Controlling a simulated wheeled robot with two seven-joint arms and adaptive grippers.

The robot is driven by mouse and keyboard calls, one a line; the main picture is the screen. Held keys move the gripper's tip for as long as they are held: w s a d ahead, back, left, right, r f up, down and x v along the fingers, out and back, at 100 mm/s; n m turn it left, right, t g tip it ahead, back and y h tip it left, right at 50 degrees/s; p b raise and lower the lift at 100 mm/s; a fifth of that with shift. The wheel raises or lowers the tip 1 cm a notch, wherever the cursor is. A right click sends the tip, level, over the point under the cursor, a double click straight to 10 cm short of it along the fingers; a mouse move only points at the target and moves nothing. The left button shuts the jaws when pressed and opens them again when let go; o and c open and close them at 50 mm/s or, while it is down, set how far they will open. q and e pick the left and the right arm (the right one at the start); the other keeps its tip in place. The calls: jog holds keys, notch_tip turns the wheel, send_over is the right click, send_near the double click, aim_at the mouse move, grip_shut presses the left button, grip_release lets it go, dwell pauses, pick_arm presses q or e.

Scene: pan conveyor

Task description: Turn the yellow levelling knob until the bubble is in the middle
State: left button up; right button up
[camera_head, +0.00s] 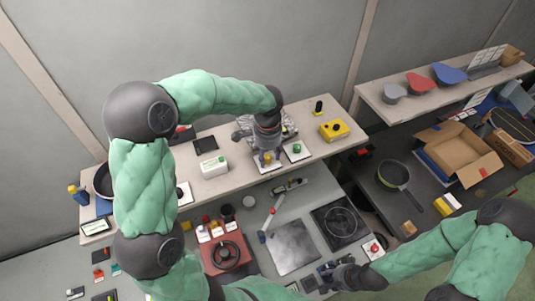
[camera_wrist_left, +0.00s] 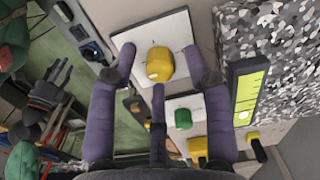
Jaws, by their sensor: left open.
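The yellow levelling knob (camera_wrist_left: 160,64) sits on a white plate (camera_wrist_left: 128,42) in the left wrist view. In the head view the yellow knob (camera_head: 267,158) shows just below my left gripper (camera_head: 267,151). My left gripper (camera_wrist_left: 160,75) is open, with its purple fingers spread around the knob, apart from it as far as I can see.
A green knob (camera_wrist_left: 183,118) on its own white plate is close beside the yellow one; it also shows in the head view (camera_head: 297,148). A speckled block (camera_wrist_left: 275,35) stands beside the level. A white box (camera_head: 214,167) and a yellow box (camera_head: 334,130) flank the knobs on the bench.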

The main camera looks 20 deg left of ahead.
pick_arm(q)
jog(key=shift+w+f, duration=0.1)
jog(key=shift+f, duration=0.1)
jog(key=shift+c, duration=0.2)
grip_shut()
jog(key=shift+n+b, duration=0.65)
jog(key=shift+n, duration=0.95)
jog(key=shift+r, duration=0.1)
jog(key=shift+o, duration=0.2)
grip_release()
